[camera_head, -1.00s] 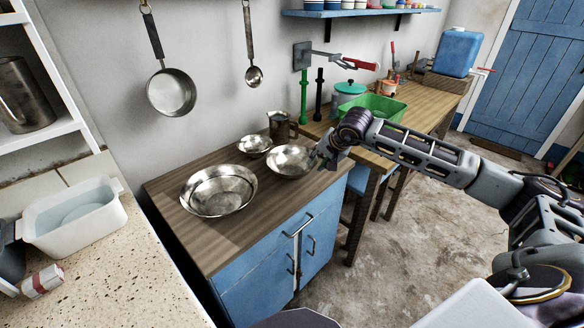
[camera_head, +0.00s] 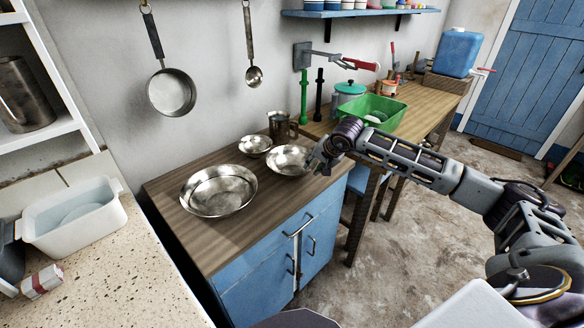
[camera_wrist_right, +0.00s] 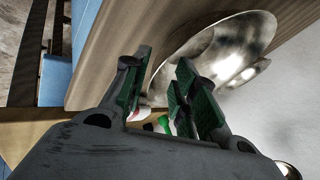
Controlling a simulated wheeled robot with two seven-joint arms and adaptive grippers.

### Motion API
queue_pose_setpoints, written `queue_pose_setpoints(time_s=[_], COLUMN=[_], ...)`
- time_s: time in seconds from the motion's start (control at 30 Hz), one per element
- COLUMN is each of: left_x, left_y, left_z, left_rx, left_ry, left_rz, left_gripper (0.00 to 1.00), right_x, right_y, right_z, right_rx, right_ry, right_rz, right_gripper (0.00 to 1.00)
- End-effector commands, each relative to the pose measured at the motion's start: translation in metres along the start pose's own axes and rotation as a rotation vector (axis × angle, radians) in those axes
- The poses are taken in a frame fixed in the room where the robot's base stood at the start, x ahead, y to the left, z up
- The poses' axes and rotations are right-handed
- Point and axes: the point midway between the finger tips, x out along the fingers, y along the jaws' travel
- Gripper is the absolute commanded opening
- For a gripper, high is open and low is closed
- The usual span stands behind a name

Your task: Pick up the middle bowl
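Three shiny metal bowls stand on the wooden top of the blue cabinet (camera_head: 262,208). The medium-sized bowl (camera_head: 289,159) is at the right, the large bowl (camera_head: 217,191) at the front left and the small bowl (camera_head: 255,144) at the back. My right gripper (camera_head: 314,162) is at the right rim of the medium bowl. In the right wrist view my right gripper (camera_wrist_right: 162,85) is open, its green-padded fingers apart, with the rim of a bowl (camera_wrist_right: 208,45) showing between and beyond them. I cannot tell whether they touch it. My left gripper is out of view.
A metal mug (camera_head: 279,126) stands behind the bowls. A wooden table with a green basin (camera_head: 372,112) is at the right. A pan (camera_head: 171,92) and a ladle (camera_head: 254,75) hang on the wall. A white tub (camera_head: 75,222) sits on the left counter.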

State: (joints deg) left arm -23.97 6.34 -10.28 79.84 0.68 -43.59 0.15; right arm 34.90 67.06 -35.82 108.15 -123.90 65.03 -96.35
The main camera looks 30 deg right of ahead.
Motion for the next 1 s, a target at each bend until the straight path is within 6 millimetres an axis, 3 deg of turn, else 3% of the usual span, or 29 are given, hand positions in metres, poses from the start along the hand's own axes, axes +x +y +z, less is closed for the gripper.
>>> queue_pose_setpoints(time_s=[0.33, 0.9, 1.0], left_x=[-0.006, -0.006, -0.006], left_y=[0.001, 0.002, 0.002], left_z=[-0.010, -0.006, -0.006], left_rx=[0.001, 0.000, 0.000], left_ry=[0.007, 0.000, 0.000], left_rz=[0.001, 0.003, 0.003], left_gripper=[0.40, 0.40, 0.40], right_x=[0.033, 0.036, 0.036], right_y=[0.003, 0.003, 0.003], right_z=[-0.001, -0.002, -0.002], right_rx=[0.001, 0.000, 0.000], right_ry=[-0.001, 0.000, 0.000], right_rz=[0.000, 0.000, 0.000], right_gripper=[0.28, 0.28, 0.15])
